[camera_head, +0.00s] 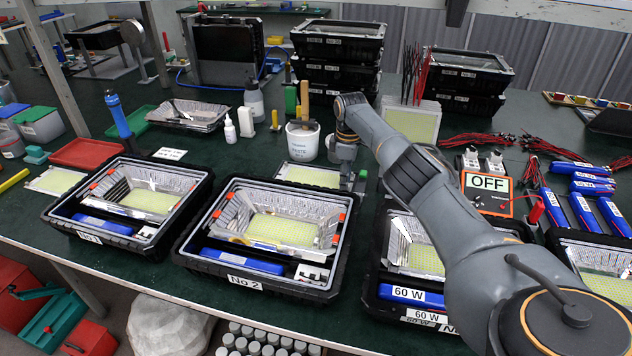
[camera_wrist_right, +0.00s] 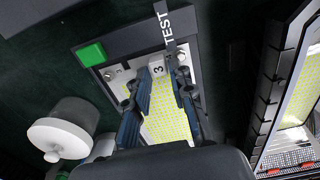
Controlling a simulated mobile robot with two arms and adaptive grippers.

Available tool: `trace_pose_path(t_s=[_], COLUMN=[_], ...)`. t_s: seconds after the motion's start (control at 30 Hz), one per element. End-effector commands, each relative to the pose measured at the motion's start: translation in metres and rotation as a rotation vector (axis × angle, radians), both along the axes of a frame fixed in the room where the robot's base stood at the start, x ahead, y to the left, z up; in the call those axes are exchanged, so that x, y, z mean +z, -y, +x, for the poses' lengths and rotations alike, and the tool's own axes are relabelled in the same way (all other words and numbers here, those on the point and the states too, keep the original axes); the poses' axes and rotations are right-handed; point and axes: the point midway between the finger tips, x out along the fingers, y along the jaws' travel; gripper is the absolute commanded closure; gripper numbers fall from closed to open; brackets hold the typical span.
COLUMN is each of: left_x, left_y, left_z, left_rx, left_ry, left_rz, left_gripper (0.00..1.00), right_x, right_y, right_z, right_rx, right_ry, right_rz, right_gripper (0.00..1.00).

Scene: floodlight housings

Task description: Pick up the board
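A yellow-dotted LED board (camera_head: 312,176) lies flat on a dark test fixture behind the No 2 housing. In the right wrist view the board (camera_wrist_right: 167,122) shows between my fingers, beside a white tag marked 3 and a TEST label. My right gripper (camera_head: 346,180) reaches down at the board's right end. In the wrist view my right gripper (camera_wrist_right: 163,78) has its two fingers apart, one along each side of the board. Whether they touch its edges cannot be told. My left gripper is not in view.
The No 2 housing (camera_head: 183,254) stands in front, with another housing (camera_head: 55,222) to its left. A white tub (camera_head: 302,141) with tools stands just behind the fixture. Another LED board (camera_head: 58,181) lies at left. An OFF box (camera_head: 488,190) stands at right.

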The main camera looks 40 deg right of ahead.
Motion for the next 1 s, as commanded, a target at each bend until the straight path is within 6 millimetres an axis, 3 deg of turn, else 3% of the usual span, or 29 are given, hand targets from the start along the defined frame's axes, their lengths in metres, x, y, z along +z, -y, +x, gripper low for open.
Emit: trace_pose_path(t_s=[0.2,0.33,0.77,1.0], left_x=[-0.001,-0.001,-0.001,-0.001], left_y=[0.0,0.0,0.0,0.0], left_z=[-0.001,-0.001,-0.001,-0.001], left_rx=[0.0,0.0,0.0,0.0], left_ry=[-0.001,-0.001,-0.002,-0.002], left_rz=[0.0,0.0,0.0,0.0], left_gripper=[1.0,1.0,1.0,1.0], right_x=[-0.008,-0.009,-0.008,0.012], right_y=[0.0,0.0,-0.001,-0.001], right_z=[-0.003,-0.004,-0.004,-0.003], right_rx=[0.0,0.0,0.0,0.002], right_ry=[-0.011,-0.014,-0.017,-0.011], right_rz=[0.0,-0.001,0.002,0.001], right_gripper=[0.77,1.0,1.0,1.0])
